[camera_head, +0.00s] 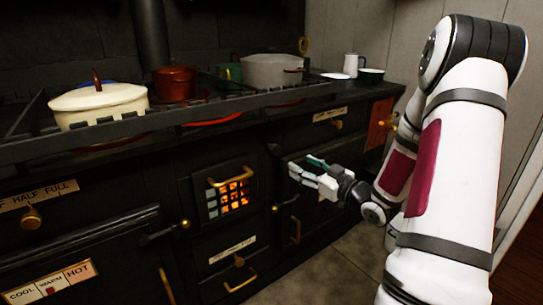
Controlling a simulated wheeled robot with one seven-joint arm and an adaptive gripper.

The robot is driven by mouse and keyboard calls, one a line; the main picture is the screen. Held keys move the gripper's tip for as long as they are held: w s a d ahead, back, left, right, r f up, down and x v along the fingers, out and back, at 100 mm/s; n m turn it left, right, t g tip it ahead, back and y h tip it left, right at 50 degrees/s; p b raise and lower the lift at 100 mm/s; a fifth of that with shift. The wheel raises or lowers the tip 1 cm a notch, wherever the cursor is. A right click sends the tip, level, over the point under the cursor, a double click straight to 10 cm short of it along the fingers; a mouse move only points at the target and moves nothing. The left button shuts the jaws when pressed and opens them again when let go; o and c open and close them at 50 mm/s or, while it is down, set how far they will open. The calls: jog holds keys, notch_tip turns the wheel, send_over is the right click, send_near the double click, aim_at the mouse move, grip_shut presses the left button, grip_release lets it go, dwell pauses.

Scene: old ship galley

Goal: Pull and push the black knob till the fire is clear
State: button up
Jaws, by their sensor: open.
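My gripper (304,169) is open in front of the dark stove front, to the right of the fire grate, with its fingers pointing left. I cannot make out a black knob; it may be hidden by my gripper or lost against the black iron. The fire grate (235,197) glows orange behind dark bars, with a brass handle (231,177) across its top. I cannot tell whether my gripper touches the stove.
A rail (190,112) runs along the stove top in front of a cream pot (98,106), a red pot (174,84) and a grey pot (272,72). Brass handles stick out from the stove front. Bare floor (350,262) lies at lower right.

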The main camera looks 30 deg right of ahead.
aim_at(277, 151)
jog(key=w+b, duration=0.1)
jog(key=w, duration=0.3)
jog(key=w+b, duration=0.1)
jog(key=w, duration=0.4)
jog(key=w+a+b, duration=0.1)
jog(key=w, duration=0.3)
jog(key=shift+w, duration=0.35)
grip_shut()
